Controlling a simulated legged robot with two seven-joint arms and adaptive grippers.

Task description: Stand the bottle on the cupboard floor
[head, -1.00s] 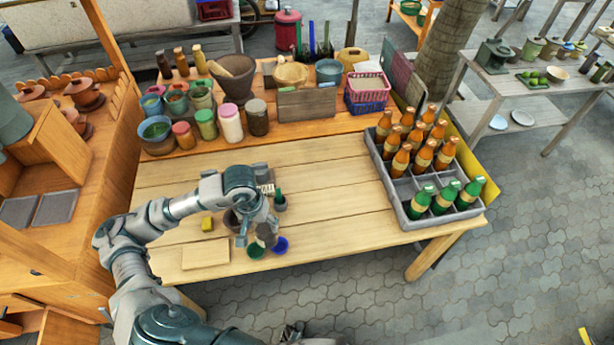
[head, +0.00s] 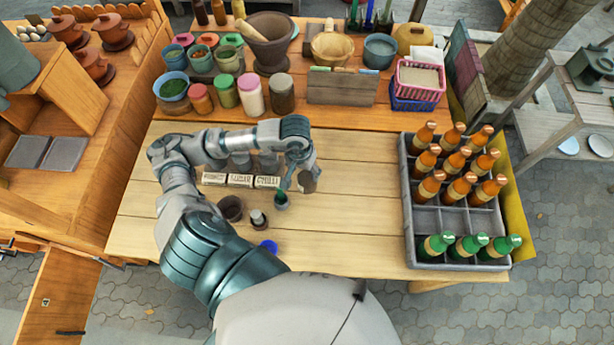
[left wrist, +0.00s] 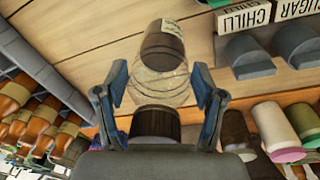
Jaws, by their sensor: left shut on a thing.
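My left gripper (head: 298,178) is over the middle of the wooden table, beside the chilli box. In the left wrist view the left gripper (left wrist: 160,100) has its fingers on either side of a clear bottle (left wrist: 160,85) with dark brown contents and a pale label, and is shut on it. In the head view only a small brown part of the bottle (head: 308,182) shows beyond the fingers. A wooden cupboard (head: 90,215) stands at the left, with what looks like an open door (head: 60,290) at the lower left. Its floor is hidden. My right gripper is out of view.
Labelled boxes (head: 240,181), a dark bowl (head: 231,208), a small green-topped pot (head: 281,201) and a blue lid (head: 268,246) are near my arm. A bottle crate (head: 455,220) stands right. Jars (head: 250,95) line the back. Table between arm and crate is clear.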

